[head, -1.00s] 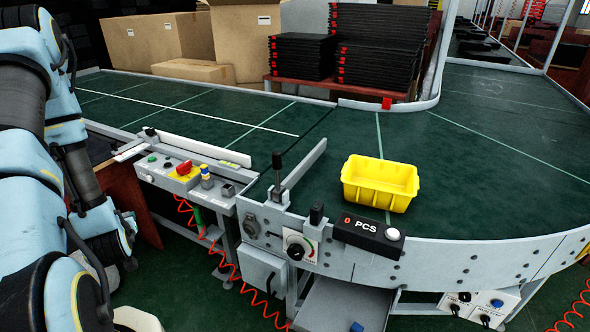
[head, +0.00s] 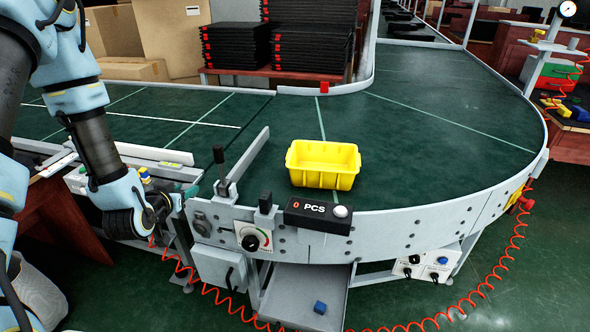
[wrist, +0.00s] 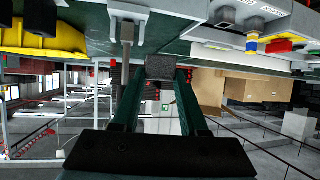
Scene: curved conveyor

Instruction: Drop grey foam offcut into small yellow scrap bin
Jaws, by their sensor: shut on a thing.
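The small yellow scrap bin (head: 323,178) stands upright on the green conveyor, behind the PCS counter, and looks empty from the head view. A yellow shape at the upper left of the wrist view (wrist: 50,36) appears to be the same bin. My gripper (wrist: 161,72) is shut on the grey foam offcut (wrist: 160,67), a small dark grey block between the fingertips. In the head view my arm's end is at the left, near the control panel and left of the bin. The offcut cannot be made out there.
A lever (head: 220,165) and a grey guide rail (head: 248,155) stand between my arm and the bin. The PCS counter (head: 318,215) sits on the conveyor's front edge. A blue block (head: 320,307) lies on the lower tray. The belt right of the bin is clear.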

